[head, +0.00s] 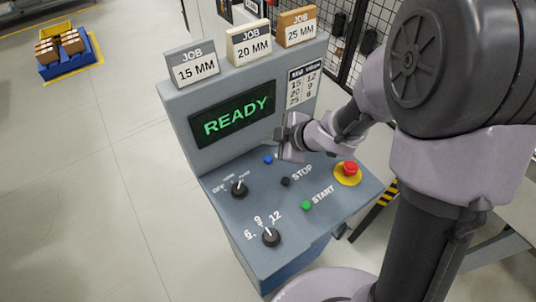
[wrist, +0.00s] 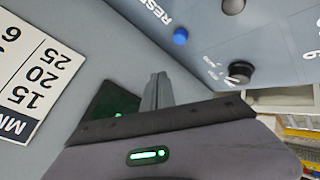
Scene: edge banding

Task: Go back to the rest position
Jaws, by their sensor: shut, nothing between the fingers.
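My gripper (head: 286,140) is shut and empty in front of the control console, between its screen and the sloped button panel. In the wrist view my gripper's closed fingers (wrist: 157,90) point toward the console face, and they look clear of the buttons. The console (head: 179,115) has a screen (head: 235,115) reading READY in green. The blue button (head: 268,160) lies just below and left of my gripper, and it also shows in the wrist view (wrist: 180,36). The gripper partly covers the label beside it.
The panel carries a black stop button (head: 285,181), a green start button (head: 306,205), a red emergency button (head: 350,168) and two knobs (head: 239,189). Job cards (head: 250,43) stand on top. A blue bin (head: 68,52) sits far left; floor left is clear.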

